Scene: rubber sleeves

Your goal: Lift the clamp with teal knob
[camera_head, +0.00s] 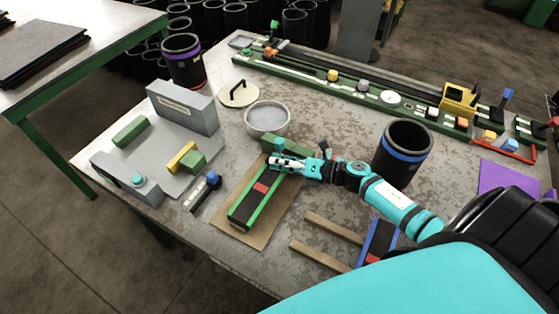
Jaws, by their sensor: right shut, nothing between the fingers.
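A teal round knob (138,181) sits on a grey block at the left of the table. A small dark clamp-like tool with a blue knob (213,178) lies nearer the middle, beside the brown board. I cannot tell for sure which of these is the named clamp. My right gripper (272,161) is shut and empty, over the far end of a green-railed tray (236,219) that holds a black strip with a red band. It is apart from both knobs, to their right. My left gripper is not in view.
A grey bowl (268,119) and a round lid (238,95) lie behind my right gripper. A black blue-banded sleeve (403,150) stands close to my right forearm. A long green rail fixture (330,85) runs along the back. Two wooden strips (320,256) lie at the front.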

